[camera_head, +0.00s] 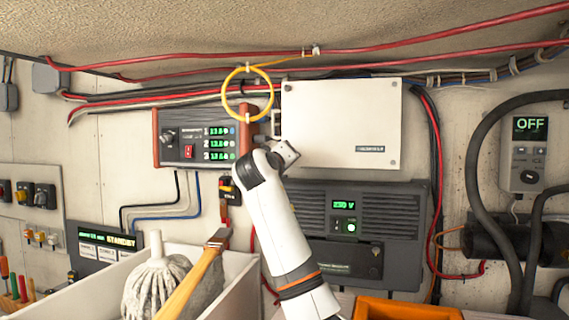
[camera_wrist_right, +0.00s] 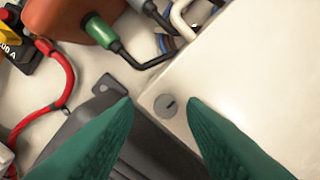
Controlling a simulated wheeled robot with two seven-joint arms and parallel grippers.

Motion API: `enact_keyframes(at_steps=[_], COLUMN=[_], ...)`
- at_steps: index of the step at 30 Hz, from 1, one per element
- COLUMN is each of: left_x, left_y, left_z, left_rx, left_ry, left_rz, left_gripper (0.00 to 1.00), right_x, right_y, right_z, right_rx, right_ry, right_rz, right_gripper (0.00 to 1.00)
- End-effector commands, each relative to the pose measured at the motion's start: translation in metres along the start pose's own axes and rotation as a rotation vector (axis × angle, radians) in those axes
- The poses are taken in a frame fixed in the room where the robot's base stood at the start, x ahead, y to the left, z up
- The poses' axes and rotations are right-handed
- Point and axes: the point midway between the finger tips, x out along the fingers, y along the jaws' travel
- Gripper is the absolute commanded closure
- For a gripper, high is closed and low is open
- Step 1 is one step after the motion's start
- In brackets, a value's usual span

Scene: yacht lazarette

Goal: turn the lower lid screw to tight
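The white box with a flat lid (camera_head: 342,122) is mounted on the wall in the head view. In the right wrist view a round grey slotted screw (camera_wrist_right: 165,104) sits at a corner of the white lid (camera_wrist_right: 250,85). My right gripper (camera_wrist_right: 160,102) has its two green fingertips apart on either side of this screw, with visible gaps and nothing held. In the head view my right gripper (camera_head: 284,154) is at the lid's lower left corner and hides the screw there. My left gripper is not in view.
A dark ribbed unit (camera_head: 345,240) is just below the box. A monitor panel (camera_head: 205,135) and a yellow ring (camera_head: 248,70) are to the left. Red cable (camera_wrist_right: 62,75) runs near my right gripper. A bin (camera_head: 235,280) with a mop and wooden handle stands in front.

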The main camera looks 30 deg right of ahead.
Motion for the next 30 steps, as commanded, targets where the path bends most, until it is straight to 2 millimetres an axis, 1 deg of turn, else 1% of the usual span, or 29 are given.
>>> enact_keyframes(at_steps=[5, 8, 11, 15, 21, 25, 30], left_x=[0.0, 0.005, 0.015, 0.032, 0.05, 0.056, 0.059], left_y=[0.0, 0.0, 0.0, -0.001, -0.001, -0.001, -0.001], left_z=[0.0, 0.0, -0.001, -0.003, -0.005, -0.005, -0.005], left_rx=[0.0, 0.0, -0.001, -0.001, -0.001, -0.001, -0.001], left_ry=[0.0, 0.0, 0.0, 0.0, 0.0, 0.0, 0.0], left_rz=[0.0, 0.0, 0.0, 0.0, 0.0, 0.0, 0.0], left_gripper=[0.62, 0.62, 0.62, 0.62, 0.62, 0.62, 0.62], right_x=[-0.001, -0.006, -0.02, -0.05, -0.091, -0.11, -0.12], right_y=[-0.002, -0.001, 0.001, 0.003, 0.002, 0.002, 0.0], right_z=[0.001, 0.001, -0.001, -0.002, -0.001, -0.001, 0.0], right_rx=[0.002, 0.003, 0.005, 0.005, 0.003, 0.002, 0.001], right_ry=[-0.003, -0.006, -0.007, -0.009, -0.006, -0.005, -0.003], right_rz=[-0.003, -0.004, -0.004, -0.003, -0.002, -0.002, -0.002], right_gripper=[0.62, 0.62, 0.62, 0.62, 0.62, 0.62, 0.62])
